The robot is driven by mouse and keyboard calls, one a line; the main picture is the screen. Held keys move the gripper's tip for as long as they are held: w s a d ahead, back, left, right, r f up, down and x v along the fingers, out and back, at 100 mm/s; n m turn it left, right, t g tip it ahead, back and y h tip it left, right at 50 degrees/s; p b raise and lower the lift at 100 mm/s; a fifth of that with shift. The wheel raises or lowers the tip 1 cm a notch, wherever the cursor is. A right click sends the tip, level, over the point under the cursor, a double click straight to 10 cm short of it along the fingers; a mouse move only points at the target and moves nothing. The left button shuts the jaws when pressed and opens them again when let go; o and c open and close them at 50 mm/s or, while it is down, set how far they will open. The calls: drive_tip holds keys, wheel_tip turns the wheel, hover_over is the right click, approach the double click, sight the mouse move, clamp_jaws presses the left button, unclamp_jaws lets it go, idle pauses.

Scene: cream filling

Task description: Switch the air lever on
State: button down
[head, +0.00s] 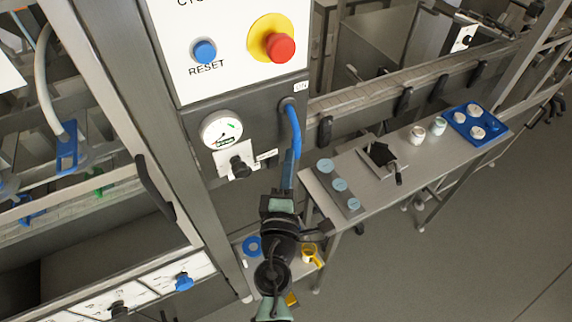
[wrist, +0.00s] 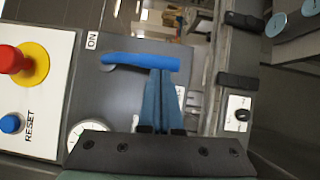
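The air lever is a blue handle (head: 295,133) on the dark grey panel, hanging down from its pivot in the head view. The ON label (head: 301,87) is just above the pivot. In the wrist view the lever (wrist: 140,61) runs sideways, with the ON label (wrist: 92,40) left of its pivot end. My gripper (head: 290,158) is at the lever's lower, free end. In the wrist view its blue-grey fingers (wrist: 164,72) are close together, shut, with their tips at the lever's free end. I cannot tell whether they touch it. Nothing shows held between them.
A round gauge (head: 221,129) and a black knob (head: 239,167) are left of the lever. The red emergency button (head: 280,47) and blue reset button (head: 204,51) are above. A side table (head: 350,160) with jars and a blue tray (head: 488,139) stands right.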

drive_tip(key=shift+d+f, duration=0.15)
drive_tip(key=n+b, duration=0.1)
drive_tip(key=b, duration=0.1)
drive_tip(key=w+d+t+b, duration=0.1)
drive_tip(key=b, duration=0.2)
drive_tip(key=shift+d+f+n+b, duration=0.1)
drive_tip(key=shift+f+n+b, duration=0.2)
drive_tip(key=shift+n+b, duration=0.1)
drive_tip(key=w+d+r+n+t+y+b, duration=0.1)
drive_tip(key=w+d+r+n+y+b, duration=0.1)
drive_tip(key=n+y+b, duration=0.4)
drive_tip(key=w+d+r+n+t+y+b, duration=0.1)
drive_tip(key=d+r+n+y+b, duration=0.3)
drive_tip(key=n+b, duration=1)
drive_tip(key=shift+w+d+r+y+b, duration=0.3)
drive_tip(key=shift+w+d+y+b, duration=0.8)
drive_tip(key=shift+b, duration=1.85)
drive_tip(key=shift+s+d, duration=0.2)
drive_tip(key=s+d+f+b, duration=0.4)
drive_tip(key=s+f, duration=0.4)
drive_tip(key=f, duration=0.1)
drive_tip(key=shift+d+f, duration=0.25)
